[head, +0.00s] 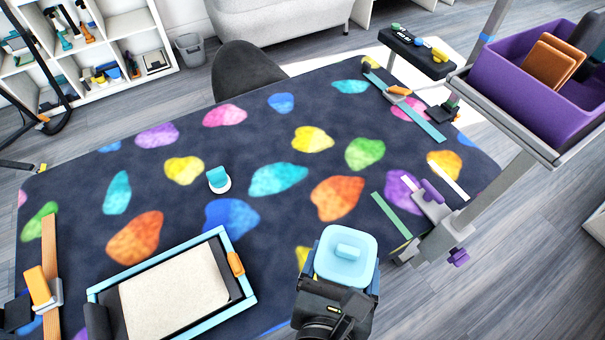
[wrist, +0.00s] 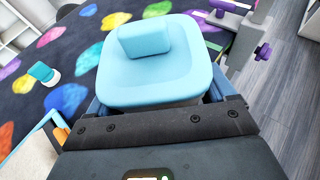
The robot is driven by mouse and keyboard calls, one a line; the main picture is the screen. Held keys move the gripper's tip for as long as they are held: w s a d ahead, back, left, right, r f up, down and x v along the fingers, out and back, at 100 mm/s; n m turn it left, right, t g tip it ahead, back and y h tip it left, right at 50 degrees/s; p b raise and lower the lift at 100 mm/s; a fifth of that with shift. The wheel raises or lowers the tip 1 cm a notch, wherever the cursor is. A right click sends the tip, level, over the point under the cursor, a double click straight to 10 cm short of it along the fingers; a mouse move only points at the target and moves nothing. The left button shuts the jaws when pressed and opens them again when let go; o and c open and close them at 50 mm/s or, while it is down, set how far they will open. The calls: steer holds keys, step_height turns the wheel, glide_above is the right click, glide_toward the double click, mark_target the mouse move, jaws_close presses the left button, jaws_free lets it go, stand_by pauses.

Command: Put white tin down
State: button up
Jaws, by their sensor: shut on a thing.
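The tin, with a light blue rounded-square lid and a block-shaped knob (head: 346,250), is held upright in my gripper (head: 343,284). It also fills the upper middle of the wrist view (wrist: 156,72), where a little of its pale body shows under the lid. My gripper's fingers (wrist: 160,103) are shut on it, one on each side. The lid hides most of the body and its underside. The tin is over the near part of the dark table mat with coloured blobs (head: 250,150); I cannot tell how high.
A blue-framed tray with a cream pad (head: 175,295) lies to the left. A small white item with a teal top (head: 218,180) stands mid-table. A clamp with purple knobs (head: 432,215) and a post carrying a purple bin (head: 520,95) are at right. The table's middle is largely clear.

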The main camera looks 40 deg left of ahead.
steer(key=s, duration=0.1)
steer(key=s+a+r, duration=0.2)
steer(key=shift+s+r, duration=0.1)
steer(key=shift+s, duration=0.3)
steer(key=shift+a+n+y, duration=0.3)
steer(key=shift+y, duration=0.1)
steer(key=b, duration=0.1)
glide_above(302, 237)
step_height(302, 237, down, 7)
steer(key=shift+a+r, duration=0.1)
steer(key=shift+f+b, duration=0.3)
steer(key=shift+f, duration=1.65)
steer(key=shift+f, duration=0.15)
steer(key=o, duration=1.4)
steer(key=shift+f, duration=0.1)
